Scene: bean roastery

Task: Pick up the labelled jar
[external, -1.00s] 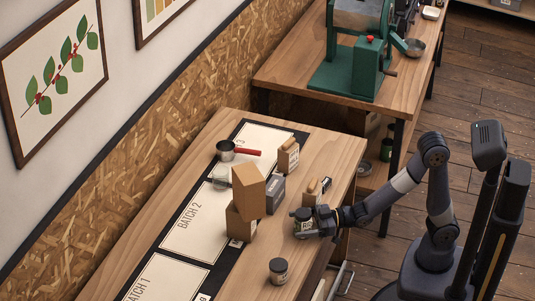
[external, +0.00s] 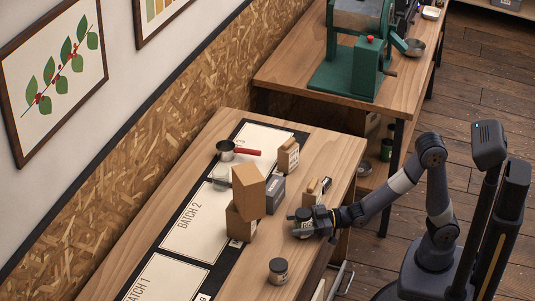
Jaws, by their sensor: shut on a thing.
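The labelled jar (external: 303,225) is a small dark-lidded jar near the right edge of the wooden table. My gripper (external: 312,221) reaches in from the right and is shut on the jar, with its fingers around it and covering much of its side and label. The jar looks upright. I cannot tell whether its base touches the table.
A second dark-lidded jar (external: 278,271) stands nearer the front. Stacked cardboard boxes (external: 249,190) and a dark box (external: 275,194) are to the left. Small wooden items (external: 317,190) stand just behind my gripper. A red-handled scoop (external: 226,151) lies farther back.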

